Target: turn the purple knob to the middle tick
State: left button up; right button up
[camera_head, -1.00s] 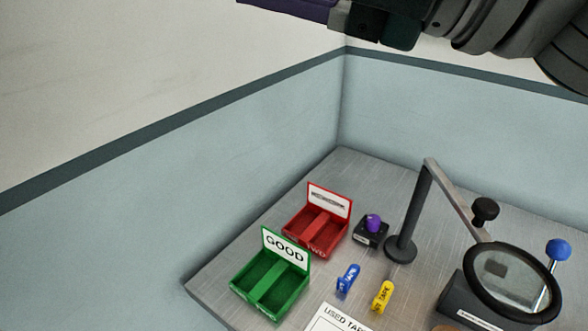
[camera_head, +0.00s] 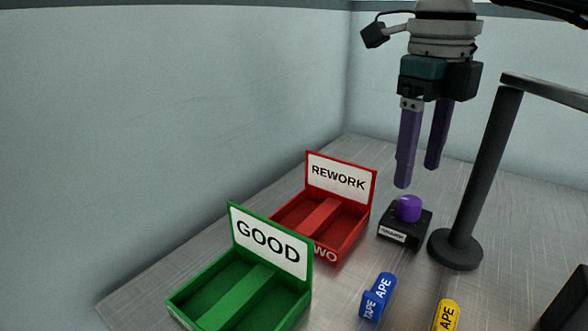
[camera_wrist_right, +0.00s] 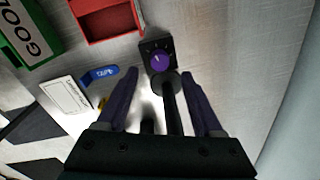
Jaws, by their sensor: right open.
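The purple knob (camera_head: 409,208) sits on top of a small black box (camera_head: 404,234) with a white label, on the grey table. In the right wrist view the knob (camera_wrist_right: 160,61) shows from above with a light pointer line, and small tick marks are on the black box (camera_wrist_right: 148,46) around it. My right gripper (camera_head: 418,178) points down above the knob, apart from it. Its two purple fingers are spread and empty; they also show in the right wrist view (camera_wrist_right: 160,86). My left gripper is not in view.
A dark lamp post (camera_head: 477,180) stands close to the right of the knob box. A red REWORK bin (camera_head: 345,208) is to its left, a green GOOD bin (camera_head: 264,270) nearer. Blue tape (camera_head: 376,297) and yellow tape (camera_head: 445,316) lie in front.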

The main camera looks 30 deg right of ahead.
aim_at(411, 200)
notch_tip(411, 200, down, 6)
jog(key=shift+d+r, duration=0.1)
jog(key=shift+r, duration=0.1)
grip_shut()
dwell(0.5)
